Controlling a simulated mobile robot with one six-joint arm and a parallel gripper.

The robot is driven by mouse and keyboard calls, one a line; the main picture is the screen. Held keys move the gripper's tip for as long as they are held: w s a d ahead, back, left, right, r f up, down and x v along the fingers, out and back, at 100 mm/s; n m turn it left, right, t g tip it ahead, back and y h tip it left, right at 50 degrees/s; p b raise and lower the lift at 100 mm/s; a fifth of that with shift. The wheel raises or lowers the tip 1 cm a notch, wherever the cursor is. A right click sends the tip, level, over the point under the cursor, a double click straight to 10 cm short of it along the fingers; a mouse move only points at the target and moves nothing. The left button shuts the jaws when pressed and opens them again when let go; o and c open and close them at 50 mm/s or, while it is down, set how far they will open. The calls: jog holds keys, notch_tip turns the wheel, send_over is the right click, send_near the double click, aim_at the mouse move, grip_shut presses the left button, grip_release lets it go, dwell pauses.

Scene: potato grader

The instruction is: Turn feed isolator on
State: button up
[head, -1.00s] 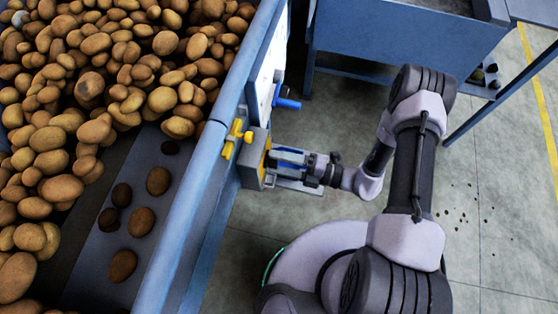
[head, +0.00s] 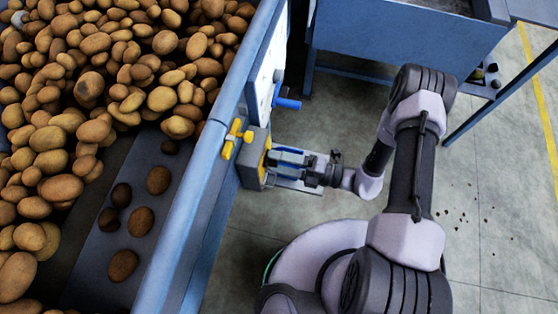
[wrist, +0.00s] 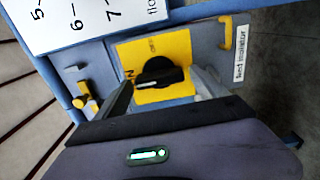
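The feed isolator is a grey box (head: 255,144) on the outer side of the blue grader wall. In the wrist view its yellow plate (wrist: 178,50) carries a black rotary knob (wrist: 165,70). A white line on the knob points left, towards a partly hidden lettering ending in N. A label reading "feed isolator" (wrist: 241,53) sits to the right. My gripper (wrist: 163,80) is open, with one finger on each side of the knob. Gaps seem to show between fingers and knob; contact is unclear. In the head view my gripper (head: 285,158) faces the box from the right.
A yellow lever or clip (head: 233,138) sits beside the box. A blue handle (head: 288,103) sticks out above it, near a white numbered panel (wrist: 95,20). Potatoes (head: 90,80) fill the grader at left. A blue machine (head: 400,45) stands behind; the floor at right is mostly clear.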

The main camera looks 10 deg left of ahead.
dwell(0.4)
jog(key=s+d+p, duration=0.1)
jog(key=d+p, duration=0.1)
jog(key=d, duration=1.5)
jog(key=shift+s+d+p, duration=0.15)
jog(key=shift+d+p, duration=0.05)
jog(key=shift+p, duration=0.2)
